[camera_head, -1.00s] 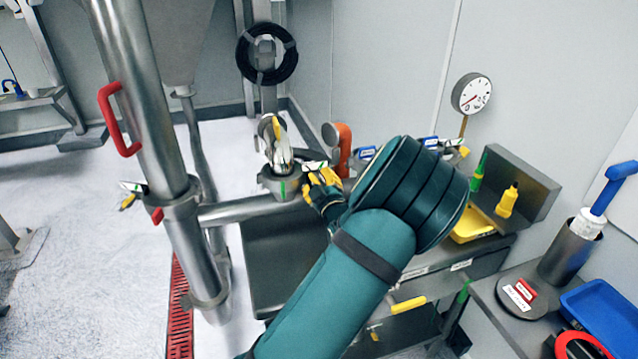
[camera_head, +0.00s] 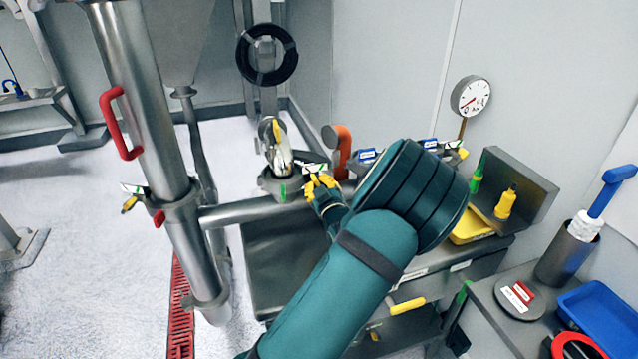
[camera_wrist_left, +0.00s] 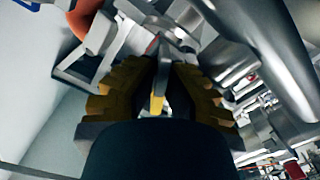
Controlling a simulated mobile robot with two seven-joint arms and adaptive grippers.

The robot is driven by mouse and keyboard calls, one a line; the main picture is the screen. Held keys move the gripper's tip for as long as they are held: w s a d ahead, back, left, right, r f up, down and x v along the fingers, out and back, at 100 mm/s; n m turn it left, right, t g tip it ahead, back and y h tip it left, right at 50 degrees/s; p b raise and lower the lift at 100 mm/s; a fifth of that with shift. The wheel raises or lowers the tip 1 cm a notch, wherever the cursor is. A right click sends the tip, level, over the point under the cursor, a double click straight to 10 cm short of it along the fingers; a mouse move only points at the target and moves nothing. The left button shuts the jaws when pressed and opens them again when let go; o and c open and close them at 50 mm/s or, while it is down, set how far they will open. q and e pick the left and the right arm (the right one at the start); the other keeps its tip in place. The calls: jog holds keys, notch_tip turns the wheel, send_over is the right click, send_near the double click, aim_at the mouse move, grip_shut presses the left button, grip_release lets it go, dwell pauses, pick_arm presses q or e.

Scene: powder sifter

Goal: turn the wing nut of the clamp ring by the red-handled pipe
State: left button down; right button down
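The pipe with the red handle (camera_head: 118,125) stands at the left in the head view. A steel clamp ring (camera_head: 180,204) goes around it, with a small red part (camera_head: 158,217) at its side; I cannot make out a wing nut's shape there. My left gripper (camera_head: 320,183), with yellow finger pads, is right of this pipe, beside a second steel fitting (camera_head: 268,186) on the horizontal pipe. In the left wrist view its fingers (camera_wrist_left: 163,65) lean close together at the tips, and a small yellow piece shows between them. Whether they grip anything is unclear. My right gripper is not in view.
An orange bent pipe (camera_head: 342,150) stands just behind my left gripper. The horizontal pipe (camera_head: 245,210) runs above a dark steel bench (camera_head: 270,255). A dial gauge (camera_head: 470,96) and a yellow tray (camera_head: 470,228) are at the right. The floor left of the pipe is clear.

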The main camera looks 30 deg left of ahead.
pick_arm(q)
jog(key=m+p, duration=0.1)
jog(key=m, duration=0.2)
jog(key=m+p, duration=0.2)
jog(key=m, duration=0.2)
jog(key=shift+a+r, duration=0.1)
jog(key=shift+r, duration=0.1)
jog(key=m+p, duration=0.2)
jog(key=m, duration=0.3)
jog(key=shift+m, duration=1)
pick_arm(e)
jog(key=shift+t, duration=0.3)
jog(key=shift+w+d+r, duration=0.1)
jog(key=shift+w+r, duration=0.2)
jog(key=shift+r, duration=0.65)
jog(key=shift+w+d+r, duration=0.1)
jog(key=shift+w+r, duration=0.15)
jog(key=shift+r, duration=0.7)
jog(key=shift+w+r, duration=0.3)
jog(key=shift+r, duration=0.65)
pick_arm(q)
jog(key=shift+f, duration=0.1)
jog(key=c, duration=1.1)
grip_release()
jog(key=v, duration=1.2)
